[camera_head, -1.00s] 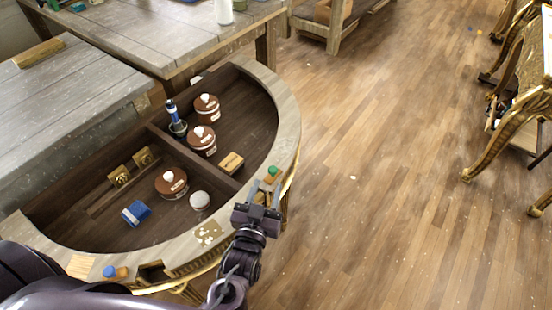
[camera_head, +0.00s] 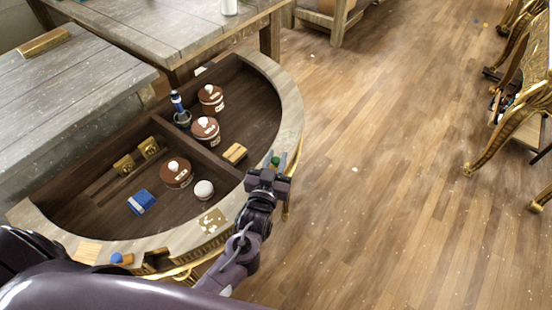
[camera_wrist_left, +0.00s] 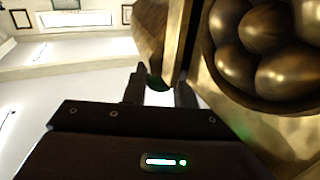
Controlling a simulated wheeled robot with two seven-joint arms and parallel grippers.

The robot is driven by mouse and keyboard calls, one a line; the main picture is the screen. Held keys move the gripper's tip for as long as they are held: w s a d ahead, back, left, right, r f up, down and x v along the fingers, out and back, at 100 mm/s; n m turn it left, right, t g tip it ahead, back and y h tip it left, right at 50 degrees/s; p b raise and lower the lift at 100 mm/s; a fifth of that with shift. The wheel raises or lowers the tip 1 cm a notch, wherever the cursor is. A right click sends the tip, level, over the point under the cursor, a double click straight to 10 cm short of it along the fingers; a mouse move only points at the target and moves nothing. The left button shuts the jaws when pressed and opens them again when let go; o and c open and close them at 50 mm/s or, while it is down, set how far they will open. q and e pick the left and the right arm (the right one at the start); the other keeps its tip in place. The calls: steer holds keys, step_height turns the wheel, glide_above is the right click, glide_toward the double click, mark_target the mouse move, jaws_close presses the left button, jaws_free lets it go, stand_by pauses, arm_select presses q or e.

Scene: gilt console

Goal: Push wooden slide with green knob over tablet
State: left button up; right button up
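The green knob (camera_head: 275,160) shows on the curved right rim of the console, just beyond my left gripper (camera_head: 272,172). The wooden slide under it is mostly hidden by the gripper. In the left wrist view the green knob (camera_wrist_left: 156,82) appears between the two dark fingers of my left gripper (camera_wrist_left: 160,90). The fingers stand apart; I cannot tell whether they touch the knob. A pale and gold mottled patch (camera_head: 211,221) lies on the rim nearer to me, clear of the knob; it may be the tablet. My right gripper is not in view.
A blue knob (camera_head: 116,258) sits on the front left rim. The console well holds brown lidded jars (camera_head: 206,130), a white-lidded jar (camera_head: 204,190), a blue block (camera_head: 142,201) and a yellow block (camera_head: 234,153). Grey tables stand behind. The wooden floor (camera_head: 400,200) at right is open.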

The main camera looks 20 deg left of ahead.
arm_select(q)
jaws_close()
steer(key=s+p, duration=0.1)
steer(key=s, duration=0.1)
steer(key=s+a+p, duration=0.1)
steer(key=s, duration=0.1)
steer(key=s+a+p, duration=0.1)
steer(key=s, duration=0.1)
steer(key=shift+s+a+r, duration=0.1)
steer(key=shift+f, duration=0.2)
steer(key=shift+o, duration=2.3)
jaws_free()
steer(key=shift+s+a, duration=0.1)
steer(key=shift+r, duration=0.1)
